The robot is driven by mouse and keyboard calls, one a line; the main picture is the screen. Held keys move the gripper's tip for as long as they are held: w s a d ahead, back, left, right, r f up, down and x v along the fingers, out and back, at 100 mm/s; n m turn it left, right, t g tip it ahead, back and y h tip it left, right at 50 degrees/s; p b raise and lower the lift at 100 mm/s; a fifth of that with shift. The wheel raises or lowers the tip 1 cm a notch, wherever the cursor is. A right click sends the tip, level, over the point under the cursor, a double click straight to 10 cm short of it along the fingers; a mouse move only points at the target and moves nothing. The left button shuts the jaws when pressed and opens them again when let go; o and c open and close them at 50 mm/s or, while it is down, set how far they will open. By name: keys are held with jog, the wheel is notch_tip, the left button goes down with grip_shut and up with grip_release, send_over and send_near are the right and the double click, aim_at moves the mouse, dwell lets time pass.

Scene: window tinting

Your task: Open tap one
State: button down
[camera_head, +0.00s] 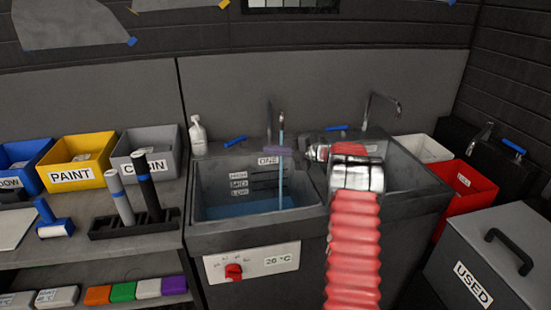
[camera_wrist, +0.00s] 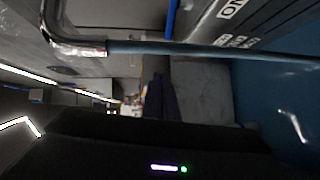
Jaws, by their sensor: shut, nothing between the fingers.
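Tap one (camera_head: 281,113) is the chrome spout above the left basin, which bears the label ONE (camera_head: 268,160). A blue stream of water (camera_head: 281,180) runs from it into the basin, where blue water (camera_head: 250,208) stands. Blue levers (camera_head: 234,141) (camera_head: 262,145) show on the rim behind. My gripper (camera_head: 272,150) is shut and empty, close to the stream and the right blue lever; I cannot tell whether it touches either. In the wrist view, the spout (camera_wrist: 75,46) and stream (camera_wrist: 200,48) cross above my dark fingers (camera_wrist: 160,95).
A second basin with its own tap (camera_head: 384,100) lies to the right, partly behind my arm. A white bottle (camera_head: 197,135) stands at the left basin's back corner. A red knob (camera_head: 233,271) is on the front panel. A red bin (camera_head: 463,190) and USED box (camera_head: 480,270) stand right.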

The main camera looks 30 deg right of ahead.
jog(key=w+a+r+m+t+h, duration=0.15)
jog(key=a+r+m+h, duration=0.3)
jog(key=r, duration=0.65)
jog(key=a+r+m+t+h, duration=0.2)
jog(key=a+r+m+h, duration=0.3)
jog(key=r, duration=0.6)
jog(key=s+a+r+m+g+h, duration=0.2)
jog(key=s+a+r+m+h, duration=0.1)
jog(key=s+m, duration=0.25)
jog(key=s+a+f+m+g+y, duration=0.1)
jog(key=s+a+f+m+g, duration=0.2)
jog(key=s, duration=1.1)
jog(key=s+a+f+m+g+y, duration=0.1)
jog(key=s+a+f+m+g, duration=0.2)
jog(key=s+a+f, duration=0.5)
jog(key=s+a+f+m+g+y, duration=0.1)
jog(key=s+a+f, duration=0.5)
jog(key=s+a, duration=0.6)
jog(key=s+m+g, duration=0.1)
jog(key=s+g, duration=0.1)
jog(key=s, duration=0.6)
jog(key=shift+a+f+m+y, duration=0.2)
jog(key=shift+a+m+y, duration=0.05)
jog(key=shift+m+y, duration=0.15)
jog(key=shift+g, duration=0.25)
